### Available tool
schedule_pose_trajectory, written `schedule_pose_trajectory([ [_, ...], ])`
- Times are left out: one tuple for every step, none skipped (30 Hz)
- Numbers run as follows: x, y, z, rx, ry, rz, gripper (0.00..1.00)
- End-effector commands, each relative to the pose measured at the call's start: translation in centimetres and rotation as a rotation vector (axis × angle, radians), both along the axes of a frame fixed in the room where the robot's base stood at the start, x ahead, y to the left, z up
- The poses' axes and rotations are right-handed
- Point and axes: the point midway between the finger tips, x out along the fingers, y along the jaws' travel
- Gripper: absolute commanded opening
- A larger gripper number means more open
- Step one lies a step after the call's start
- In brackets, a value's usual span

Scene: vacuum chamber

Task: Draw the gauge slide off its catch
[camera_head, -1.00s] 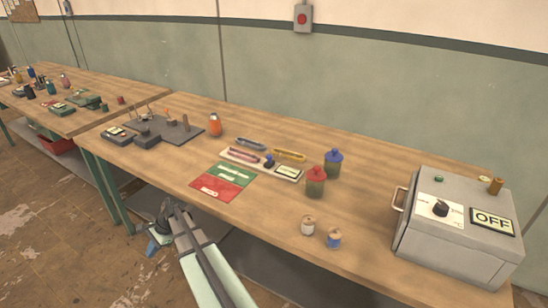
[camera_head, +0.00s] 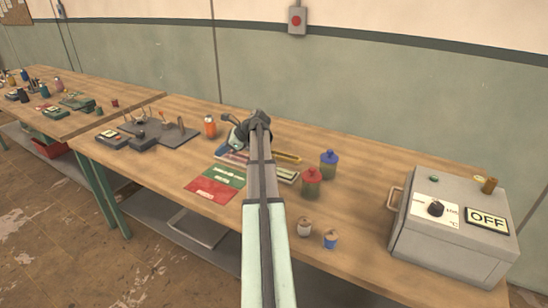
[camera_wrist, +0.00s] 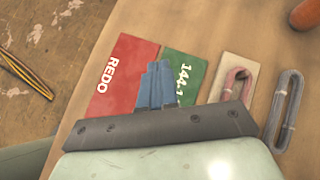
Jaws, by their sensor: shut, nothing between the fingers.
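I cannot tell for sure which thing is the gauge slide or its catch. My gripper (camera_head: 226,148) is over the workbench, near the left end of a pale tray. In the wrist view its blue fingers (camera_wrist: 156,68) are shut together and empty. They show in front of a red card marked REDO (camera_wrist: 122,62) and a green card (camera_wrist: 184,72). The pale tray (camera_wrist: 241,60) with a pink looped bundle (camera_wrist: 234,82) lies to their right. In the head view, my arm hides the tray's middle, including where a dark blue knob stood earlier.
A grey box marked OFF (camera_head: 440,240) stands at the right. A red jar (camera_head: 311,183), a blue-lidded jar (camera_head: 329,164) and two small spools (camera_head: 305,228) stand right of my arm. An orange bottle (camera_head: 209,126) and a dark plate with several fittings (camera_head: 178,141) are left.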

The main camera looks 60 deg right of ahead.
Motion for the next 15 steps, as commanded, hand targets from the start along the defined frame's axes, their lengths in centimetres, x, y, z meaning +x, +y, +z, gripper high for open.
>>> schedule_pose_trajectory([
  [-2.2, -1.9, 0.3, 0.001, 0.012, -0.031, 0.0],
  [-3.3, -2.8, 0.5, 0.002, 0.019, -0.047, 0.0],
  [-4.9, -4.0, 0.7, 0.005, 0.028, -0.068, 0.0],
  [-6.1, -4.9, 0.8, 0.008, 0.035, -0.084, 0.0],
  [-7.3, -5.7, 0.9, 0.01, 0.044, -0.101, 0.0],
  [-9.0, -6.9, 1.1, 0.014, 0.054, -0.124, 0.0],
  [-10.3, -7.7, 1.2, 0.016, 0.062, -0.141, 0.0],
  [-11.6, -8.4, 1.3, 0.019, 0.068, -0.156, 0.0],
  [-13.3, -9.4, 1.6, 0.023, 0.078, -0.178, 0.0],
  [-14.6, -10.1, 1.7, 0.025, 0.085, -0.195, 0.0],
  [-15.8, -10.7, 1.8, 0.028, 0.093, -0.209, 0.0],
  [-17.4, -11.5, 2.0, 0.033, 0.102, -0.231, 0.0],
  [-18.5, -12.0, 2.2, 0.036, 0.108, -0.245, 0.0],
  [-19.6, -12.5, 2.3, 0.038, 0.113, -0.258, 0.0],
  [-20.9, -13.0, 2.4, 0.042, 0.12, -0.273, 0.0],
])
